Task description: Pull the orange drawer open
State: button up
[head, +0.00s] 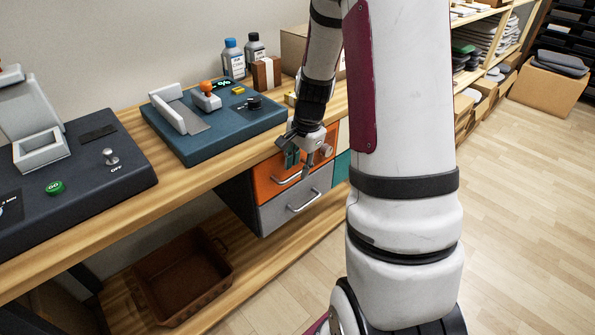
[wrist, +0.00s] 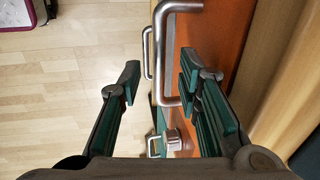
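The orange drawer (head: 266,188) sits under the wooden worktop, above a grey drawer. It looks shut, its front about level with the grey one. Its metal bar handle (head: 285,181) also shows in the wrist view (wrist: 161,60), against the orange front (wrist: 222,40). My gripper (head: 299,164) is in front of the orange drawer, pointing down near the handle. In the wrist view my gripper (wrist: 160,78) is open, with the handle's bar between its two fingers in the picture. The right finger shows between bar and drawer front. I see no clear contact; depth is hard to tell.
The grey drawer (head: 296,207) has a similar handle. A dark blue machine base (head: 215,132) and a dark machine (head: 85,165) stand on the worktop (head: 180,185). A brown crate (head: 182,277) sits on the lower shelf. The floor before the drawers is clear.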

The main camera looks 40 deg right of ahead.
jog(key=shift+w+f, duration=0.15)
jog(key=shift+f, duration=0.6)
jog(key=shift+c, duration=0.5)
grip_shut()
